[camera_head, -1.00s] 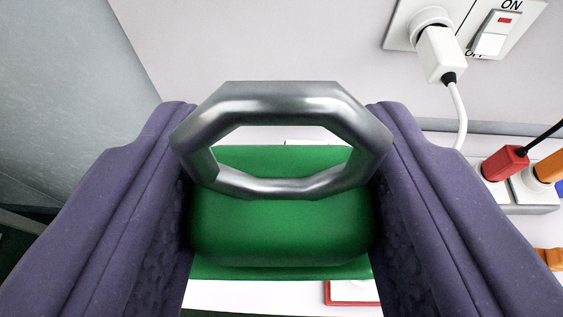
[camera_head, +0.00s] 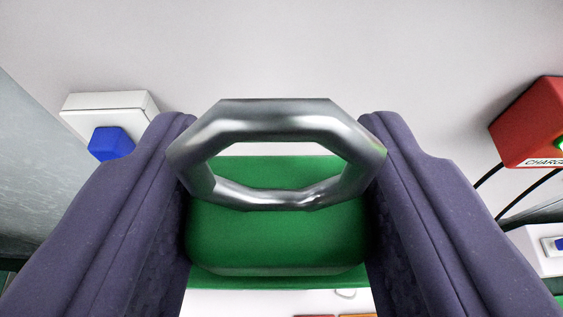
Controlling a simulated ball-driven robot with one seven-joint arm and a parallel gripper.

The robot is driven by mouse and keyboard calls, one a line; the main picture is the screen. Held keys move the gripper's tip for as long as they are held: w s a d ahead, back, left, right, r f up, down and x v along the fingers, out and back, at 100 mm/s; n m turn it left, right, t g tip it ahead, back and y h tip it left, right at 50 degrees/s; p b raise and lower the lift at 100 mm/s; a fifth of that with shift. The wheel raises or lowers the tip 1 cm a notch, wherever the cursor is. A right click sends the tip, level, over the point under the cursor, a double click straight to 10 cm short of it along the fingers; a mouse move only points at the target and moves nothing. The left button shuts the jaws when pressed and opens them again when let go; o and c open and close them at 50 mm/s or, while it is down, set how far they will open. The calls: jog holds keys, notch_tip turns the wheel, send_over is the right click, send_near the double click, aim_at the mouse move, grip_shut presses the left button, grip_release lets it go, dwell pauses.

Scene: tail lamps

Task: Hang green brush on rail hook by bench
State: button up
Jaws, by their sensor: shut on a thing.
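My gripper (camera_head: 278,190) shows as two purple padded fingers at left and right. It is shut on the green brush (camera_head: 278,238), whose green body sits between the fingers. A grey metal ring (camera_head: 275,120) stands at the near end of the brush, its opening facing me. The ring hides part of the green body. The brush's far end is mostly hidden. No rail hook can be made out clearly; a small thin pale loop (camera_head: 345,294) shows below the brush, too small to tell what it is.
A white wall box with a blue plug (camera_head: 111,143) is on the wall at left. A red charger box (camera_head: 532,122) with black cables is at right, above a white socket unit (camera_head: 540,247). A grey panel (camera_head: 35,180) stands at far left. The wall above the ring is bare.

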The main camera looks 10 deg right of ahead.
jog(key=shift+w+d, duration=0.2)
jog(key=shift+w, duration=0.7)
jog(key=shift+w+d, duration=0.25)
jog(key=shift+w, duration=0.7)
jog(key=shift+w+d, duration=0.2)
jog(key=shift+w, duration=0.7)
jog(key=shift+w, duration=0.2)
jog(key=shift+w+d+b, duration=0.15)
jog(key=shift+w+d, duration=0.05)
jog(key=shift+w, duration=0.45)
jog(key=shift+w+d+b, duration=0.15)
jog(key=shift+w, duration=0.45)
jog(key=shift+w, duration=0.25)
jog(key=shift+w+d, duration=0.2)
jog(key=shift+w, duration=0.5)
jog(key=shift+f+b, duration=0.5)
jog(key=shift+f, duration=0.05)
